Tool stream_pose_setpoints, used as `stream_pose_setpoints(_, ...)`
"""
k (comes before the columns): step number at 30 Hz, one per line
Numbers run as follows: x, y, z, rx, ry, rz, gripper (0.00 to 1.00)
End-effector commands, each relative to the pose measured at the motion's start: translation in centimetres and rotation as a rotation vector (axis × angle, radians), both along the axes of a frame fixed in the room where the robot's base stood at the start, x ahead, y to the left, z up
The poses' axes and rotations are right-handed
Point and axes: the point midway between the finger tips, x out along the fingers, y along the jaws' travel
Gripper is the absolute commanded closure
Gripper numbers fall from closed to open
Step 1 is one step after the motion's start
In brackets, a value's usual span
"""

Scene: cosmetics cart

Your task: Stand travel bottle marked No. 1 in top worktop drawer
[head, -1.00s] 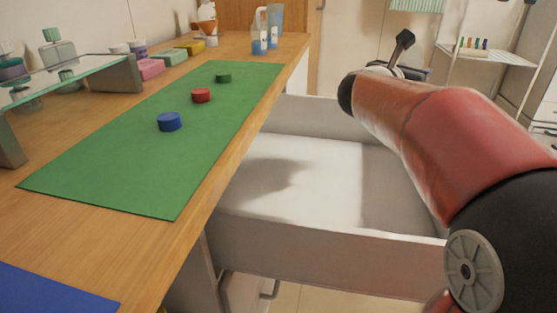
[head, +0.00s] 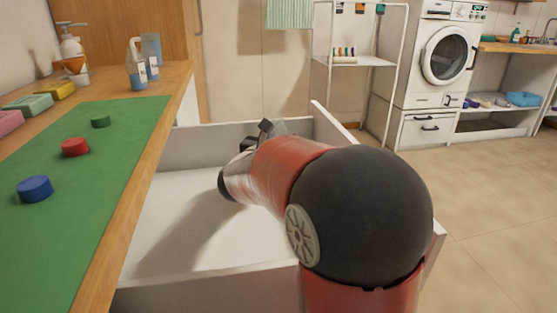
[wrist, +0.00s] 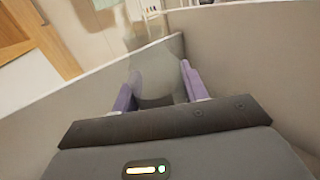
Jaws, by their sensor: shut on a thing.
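The top worktop drawer (head: 190,222) is pulled out, a white open box beside the worktop, and its visible floor is bare. My gripper (wrist: 158,82) shows two purple fingers in the wrist view, shut on a pale grey rounded thing (wrist: 155,88), which I take for the travel bottle. No number shows on it. The grey drawer walls rise around the fingers in that view. In the head view my gripper (head: 262,132) is at the drawer's far part, mostly hidden by my red arm, and the held thing cannot be made out there.
A green mat (head: 110,165) on the wooden worktop bears blue (head: 35,188), red (head: 74,147) and green (head: 100,121) caps. Bottles with blue labels (head: 137,70) stand at the worktop's back. A white shelf rack (head: 362,61) stands beyond the drawer. Floor at right is clear.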

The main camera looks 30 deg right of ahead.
Motion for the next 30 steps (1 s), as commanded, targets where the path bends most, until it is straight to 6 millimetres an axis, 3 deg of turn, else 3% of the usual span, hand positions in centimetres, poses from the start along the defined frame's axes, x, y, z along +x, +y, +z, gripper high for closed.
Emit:
stream_pose_setpoints(13,0.0,0.0,-5.2,0.000,0.003,0.000,0.81)
stream_pose_setpoints(26,0.0,0.0,-5.8,0.000,-0.001,0.000,0.81)
stream_pose_setpoints(27,0.0,0.0,-5.7,0.000,-0.001,0.000,0.54)
stream_pose_setpoints(30,0.0,0.0,-5.6,0.000,0.000,0.000,0.41)
